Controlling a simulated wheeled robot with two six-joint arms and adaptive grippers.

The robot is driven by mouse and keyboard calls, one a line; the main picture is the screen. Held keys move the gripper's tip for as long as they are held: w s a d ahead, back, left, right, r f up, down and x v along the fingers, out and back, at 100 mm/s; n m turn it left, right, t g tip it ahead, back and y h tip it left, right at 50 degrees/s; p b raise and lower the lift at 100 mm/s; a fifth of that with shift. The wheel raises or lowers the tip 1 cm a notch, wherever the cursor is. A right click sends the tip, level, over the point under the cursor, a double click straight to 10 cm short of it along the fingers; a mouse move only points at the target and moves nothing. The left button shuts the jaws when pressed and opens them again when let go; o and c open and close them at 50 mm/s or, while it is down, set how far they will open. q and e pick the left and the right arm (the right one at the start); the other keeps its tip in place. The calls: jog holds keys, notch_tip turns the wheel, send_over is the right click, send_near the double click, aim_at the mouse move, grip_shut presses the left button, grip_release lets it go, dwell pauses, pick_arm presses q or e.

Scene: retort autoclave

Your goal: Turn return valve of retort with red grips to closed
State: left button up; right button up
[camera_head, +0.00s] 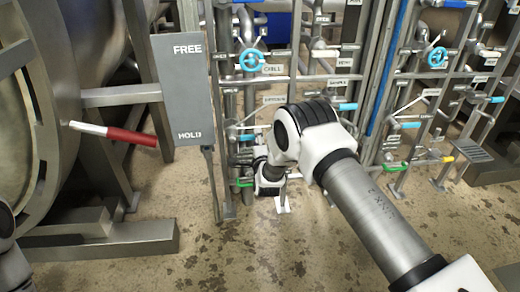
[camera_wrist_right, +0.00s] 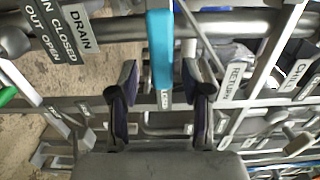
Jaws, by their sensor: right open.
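A long lever with a red grip (camera_head: 131,136) and white tip sticks out from the retort at the left of the head view. In the right wrist view a cyan valve lever (camera_wrist_right: 160,40) lies between the two spread fingers of my right gripper (camera_wrist_right: 160,82), with space on both sides. A RETURN label (camera_wrist_right: 233,82) hangs to the right of this lever, and a DRAIN label (camera_wrist_right: 80,28) is at the left. In the head view my right gripper (camera_head: 260,165) is low at the pipe rack, its fingertips mostly hidden by my wrist. My left gripper is out of view.
A grey FREE/HOLD plate (camera_head: 183,88) on a post stands left of the pipe rack. A blue handwheel (camera_head: 252,60) is above my right wrist and a green handle (camera_head: 243,183) beside it. A second rack (camera_head: 430,120) stands right. Floor (camera_head: 200,262) in front is clear.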

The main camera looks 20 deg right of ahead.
jog(key=v, duration=1)
jog(key=shift+s, duration=0.25)
jog(key=s+f+n+g+y+p, duration=0.15)
jog(key=s+f+n+g, duration=0.45)
jog(key=s+f, duration=1)
jog(key=s+a+f+n+g+y, duration=0.2)
jog(key=s+n+g, duration=0.45)
jog(key=s, duration=0.65)
jog(key=s+a+f+n+g+y, duration=0.2)
jog(key=s+n+g, duration=0.45)
jog(key=s, duration=0.65)
notch_tip(320, 180, up, 39)
jog(key=n+t+p, duration=0.1)
jog(key=n+p, duration=0.1)
jog(key=p, duration=3.6)
jog(key=shift+d+t, duration=0.3)
